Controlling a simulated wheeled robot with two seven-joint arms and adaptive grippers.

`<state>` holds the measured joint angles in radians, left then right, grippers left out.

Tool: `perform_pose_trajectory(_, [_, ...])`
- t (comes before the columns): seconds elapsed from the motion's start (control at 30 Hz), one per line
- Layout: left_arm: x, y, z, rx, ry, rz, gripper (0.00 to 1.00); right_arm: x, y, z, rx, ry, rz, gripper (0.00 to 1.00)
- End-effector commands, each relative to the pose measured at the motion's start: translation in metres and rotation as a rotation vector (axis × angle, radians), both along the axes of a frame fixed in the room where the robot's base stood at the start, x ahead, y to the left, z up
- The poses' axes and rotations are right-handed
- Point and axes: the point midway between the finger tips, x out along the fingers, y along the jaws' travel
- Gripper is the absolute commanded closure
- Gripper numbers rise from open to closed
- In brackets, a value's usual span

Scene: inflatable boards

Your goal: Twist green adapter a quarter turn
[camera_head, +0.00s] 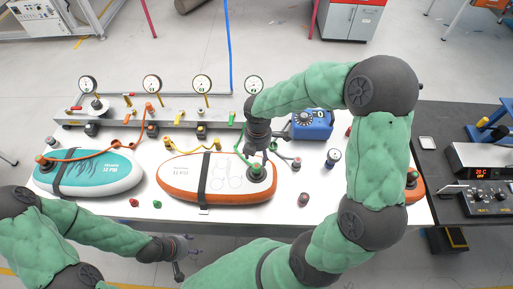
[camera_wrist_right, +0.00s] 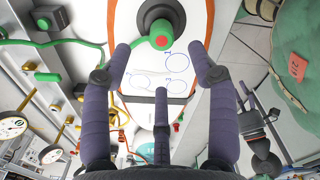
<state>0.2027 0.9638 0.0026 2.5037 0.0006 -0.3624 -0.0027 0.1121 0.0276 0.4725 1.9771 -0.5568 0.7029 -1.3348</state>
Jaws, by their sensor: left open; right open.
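The green adapter (camera_head: 257,169) sits on the dark round valve at the right end of the white-and-orange board (camera_head: 190,190). In the right wrist view the adapter (camera_wrist_right: 161,40) shows a red centre on the dark valve. A green hose (camera_head: 240,158) runs toward it from the gauge manifold. My right gripper (camera_head: 262,150) is open just above the adapter; in its wrist view the fingers (camera_wrist_right: 163,60) are spread, pointing toward the adapter with a visible gap. Contact cannot be told from the head view. My left gripper (camera_head: 190,246) is open and empty, in front of the table.
A teal-and-white board (camera_head: 95,175) lies at the left with an orange hose. The manifold (camera_head: 120,110) with several gauges stands behind. A blue box (camera_head: 312,125) and small caps (camera_head: 303,199) lie to the right. A dark bench (camera_head: 450,150) with instruments adjoins the table.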

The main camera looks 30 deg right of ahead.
Motion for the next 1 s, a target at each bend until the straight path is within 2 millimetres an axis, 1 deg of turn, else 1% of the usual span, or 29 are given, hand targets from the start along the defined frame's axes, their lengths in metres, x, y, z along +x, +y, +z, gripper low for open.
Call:
perform_pose_trajectory(0.03, [0.0,0.0,-0.003,0.0,0.0,0.0,0.45,-0.001,0.0,-0.011,0.001,0.004,0.001,0.41])
perform_pose_trajectory(0.3, [0.0,0.0,-0.012,0.0,0.0,0.0,0.45,-0.001,0.0,-0.056,0.001,0.003,-0.001,0.41])
perform_pose_trajectory(0.5, [0.0,0.0,-0.016,0.0,0.0,0.0,0.45,0.0,0.0,-0.078,0.002,0.001,-0.003,0.41])
perform_pose_trajectory(0.7, [0.0,0.0,-0.017,0.0,-0.001,0.0,0.45,0.0,0.0,-0.086,0.002,-0.001,-0.002,0.41])
perform_pose_trajectory(0.97, [0.0,0.0,-0.017,0.0,-0.001,0.0,0.45,0.0,0.0,-0.086,0.002,-0.001,-0.003,0.41])
perform_pose_trajectory(1.0, [0.0,0.0,-0.017,0.0,-0.001,0.0,0.45,0.0,0.0,-0.086,0.002,-0.001,-0.003,0.52])
